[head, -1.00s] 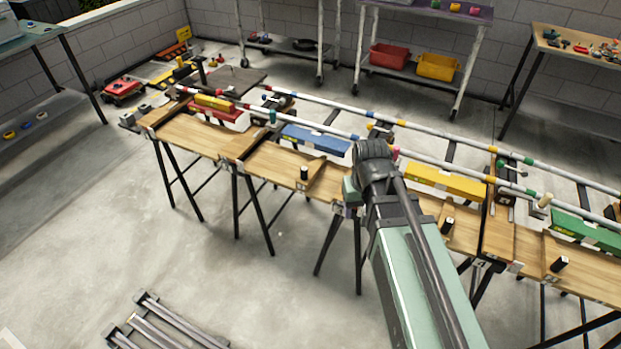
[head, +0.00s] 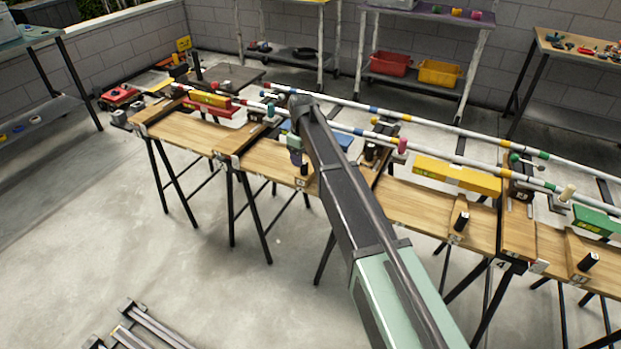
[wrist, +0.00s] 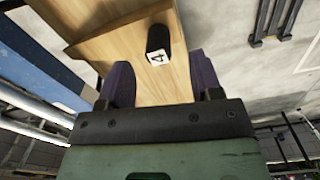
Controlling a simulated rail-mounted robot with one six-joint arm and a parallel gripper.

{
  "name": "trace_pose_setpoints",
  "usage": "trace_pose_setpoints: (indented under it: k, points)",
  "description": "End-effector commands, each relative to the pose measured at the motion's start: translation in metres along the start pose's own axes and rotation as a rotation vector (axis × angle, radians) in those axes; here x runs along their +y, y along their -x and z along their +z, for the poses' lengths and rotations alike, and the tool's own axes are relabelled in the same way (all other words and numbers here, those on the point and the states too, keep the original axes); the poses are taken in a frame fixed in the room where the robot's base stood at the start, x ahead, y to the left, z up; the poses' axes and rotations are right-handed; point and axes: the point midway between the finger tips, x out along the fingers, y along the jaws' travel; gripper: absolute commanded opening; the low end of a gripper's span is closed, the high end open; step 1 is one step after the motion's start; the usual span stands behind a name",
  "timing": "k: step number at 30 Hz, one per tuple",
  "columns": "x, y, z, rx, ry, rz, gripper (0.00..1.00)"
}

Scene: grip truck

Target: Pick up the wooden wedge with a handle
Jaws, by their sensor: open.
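Wooden wedges with black handles lie on the wooden benches. One wedge (head: 312,182) is at the middle bench, just below my gripper, partly hidden by my arm. Its black handle (wrist: 158,39), with a white "4" label on its end, shows ahead of my fingers in the wrist view. My gripper (wrist: 163,82) is open, with its two purple fingers apart and nothing clearly held between them. In the head view my gripper (head: 295,156) hangs over the bench. Another wedge (head: 456,234) and a further wedge (head: 577,252) lie to the right.
Striped rails (head: 440,152) run along behind the benches. A blue beam (head: 341,140) and a yellow beam (head: 455,175) lie near them. Red (head: 389,62) and yellow (head: 439,72) bins are on a back shelf. Loose bars (head: 140,328) lie on the open floor in front.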

Motion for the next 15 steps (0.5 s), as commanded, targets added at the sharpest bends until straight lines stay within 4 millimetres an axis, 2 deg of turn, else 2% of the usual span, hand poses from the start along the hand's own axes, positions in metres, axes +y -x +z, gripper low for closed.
trace_pose_setpoints:
  k: [4,10,12,15]
  points:
    - [0.000,-0.009,0.000,0.000,-0.001,0.000,0.59]
    - [0.002,-0.050,-0.001,0.000,-0.001,0.000,0.59]
    - [0.002,-0.054,-0.001,0.000,-0.001,0.000,0.59]
    - [0.002,-0.051,-0.001,0.000,-0.001,0.000,0.59]
